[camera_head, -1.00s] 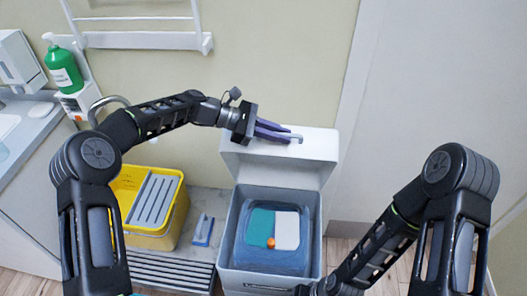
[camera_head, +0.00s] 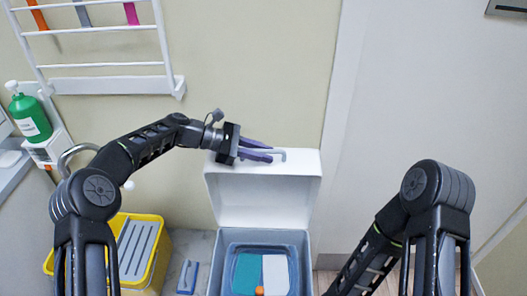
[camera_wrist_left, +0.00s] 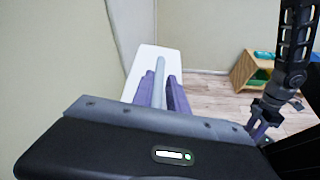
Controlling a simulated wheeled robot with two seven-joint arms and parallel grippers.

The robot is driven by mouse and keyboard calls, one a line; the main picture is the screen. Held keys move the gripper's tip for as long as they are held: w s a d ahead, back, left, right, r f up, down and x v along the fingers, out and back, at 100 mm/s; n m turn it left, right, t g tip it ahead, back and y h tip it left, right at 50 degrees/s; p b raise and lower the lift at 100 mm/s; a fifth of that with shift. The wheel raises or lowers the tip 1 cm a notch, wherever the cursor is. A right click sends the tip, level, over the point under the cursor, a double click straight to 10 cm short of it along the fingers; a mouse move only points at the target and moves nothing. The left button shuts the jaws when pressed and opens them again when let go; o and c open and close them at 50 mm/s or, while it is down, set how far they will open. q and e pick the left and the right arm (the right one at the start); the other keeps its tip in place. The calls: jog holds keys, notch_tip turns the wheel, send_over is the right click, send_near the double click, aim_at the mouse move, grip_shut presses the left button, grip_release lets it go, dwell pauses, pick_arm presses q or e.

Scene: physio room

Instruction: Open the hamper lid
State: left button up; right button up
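Inside the hamper is a blue bin (camera_head: 236,248) with teal and white contents and an orange ball (camera_head: 259,290). A yellow tub (camera_head: 160,262) stands left of the hamper. A wall rack (camera_head: 110,86) hangs above left. A green bottle (camera_head: 29,118) is at far left.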

pick_arm(q)
jog(key=o, duration=0.3)
jog(key=shift+r, duration=0.1)
jog(key=shift+a, duration=0.1)
jog(key=b+v, duration=0.2)
jog(key=v, duration=0.4)
jog(key=shift+a+r, duration=0.1)
jog(key=shift+a, duration=0.3)
jog(key=shift+a+r, duration=0.25)
jog(key=shift+a, duration=0.1)
jog(key=shift+f, duration=0.1)
